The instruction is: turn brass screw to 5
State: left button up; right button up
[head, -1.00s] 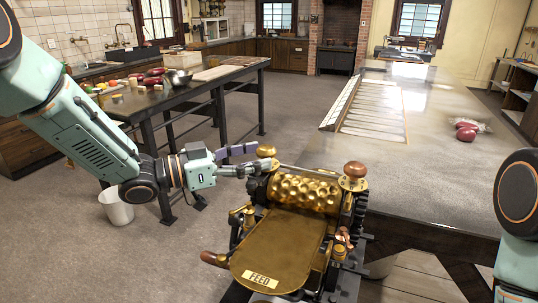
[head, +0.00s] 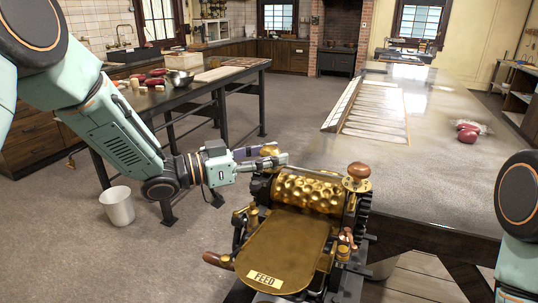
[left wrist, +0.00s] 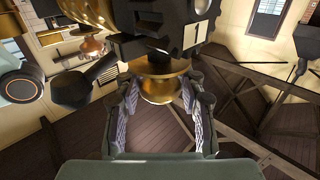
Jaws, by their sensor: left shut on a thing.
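A brass drop roller machine (head: 310,190) with a dimpled roller and a plate marked FEED (head: 280,255) stands at centre front. My left gripper (head: 274,160) is at the screw on its left top corner and mostly hides it in the head view. In the left wrist view, its two ridged fingers stand either side of a round brass screw part (left wrist: 160,88) and are shut on it. A matching right brass screw (head: 356,183) carries a copper-coloured knob (head: 358,170). No scale or number 5 can be read. My right gripper is out of view.
A long metal table (head: 450,140) extends behind and right of the machine, with red pieces (head: 467,134) on it. A dark table (head: 205,88) with bowls and food stands at the back left. A white bucket (head: 117,207) is on the floor.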

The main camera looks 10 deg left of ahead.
pick_arm(q)
jog(key=c, duration=0.5)
jog(key=shift+r+n+t, duration=0.1)
jog(key=shift+n+t, duration=0.2)
jog(key=shift+w+d+n+t+y, duration=0.1)
jog(key=shift+n+t+y, duration=1.3)
jog(key=shift+t+y, duration=0.35)
jog(key=o, duration=1.1)
jog(key=shift+o, duration=0.2)
